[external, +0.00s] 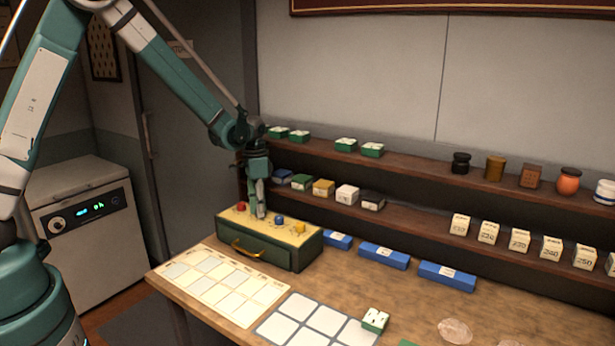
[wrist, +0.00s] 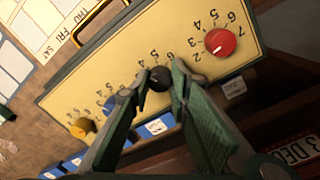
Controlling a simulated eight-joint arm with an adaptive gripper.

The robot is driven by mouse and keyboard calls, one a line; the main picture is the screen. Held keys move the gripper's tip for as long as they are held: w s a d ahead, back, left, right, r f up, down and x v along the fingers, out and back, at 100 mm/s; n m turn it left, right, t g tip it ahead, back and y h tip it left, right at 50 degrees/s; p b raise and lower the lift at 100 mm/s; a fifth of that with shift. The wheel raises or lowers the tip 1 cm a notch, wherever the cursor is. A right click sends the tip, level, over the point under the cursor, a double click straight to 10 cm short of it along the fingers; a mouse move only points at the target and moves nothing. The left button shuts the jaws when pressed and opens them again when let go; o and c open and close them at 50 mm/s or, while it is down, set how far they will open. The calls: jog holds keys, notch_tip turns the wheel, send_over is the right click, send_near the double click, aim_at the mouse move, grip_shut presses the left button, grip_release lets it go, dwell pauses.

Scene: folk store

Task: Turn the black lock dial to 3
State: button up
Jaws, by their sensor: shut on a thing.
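The black lock dial (wrist: 159,77) is on the cream top panel of the green lock box (external: 309,252), between the red dial (wrist: 220,41) and the blue dial (wrist: 110,106). My gripper (wrist: 159,80) points down and is shut on the black dial, one finger on each side. In the external view my gripper (external: 258,212) touches down at the panel and hides the black dial. Printed numbers ring the dials; 4 and 5 show near the black one. Its pointer is too small to read. A yellow dial (wrist: 82,127) is at the far end.
The box has a drawer with a brass handle (external: 249,249). A calendar sheet (external: 221,288) lies in front of it, and blue blocks (external: 384,255) stand to its right. Wooden shelves (external: 415,217) with small boxes rise close behind. Bare tabletop (external: 410,300) is free towards the right.

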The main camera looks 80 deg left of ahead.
jog(key=n+b, duration=0.2)
jog(key=n, duration=0.1)
jog(key=shift+f+b, duration=0.15)
jog(key=shift+b, duration=0.25)
jog(key=shift+n+b, duration=1.15)
jog(key=shift+n, duration=1.25)
jog(key=o, duration=0.9)
jog(key=shift+r, duration=0.2)
jog(key=shift+s+a+r, duration=0.1)
jog(key=shift+s+r, duration=0.05)
jog(key=shift+r, duration=2.85)
jog(key=shift+s+a+r, duration=0.1)
jog(key=shift+r, duration=2.85)
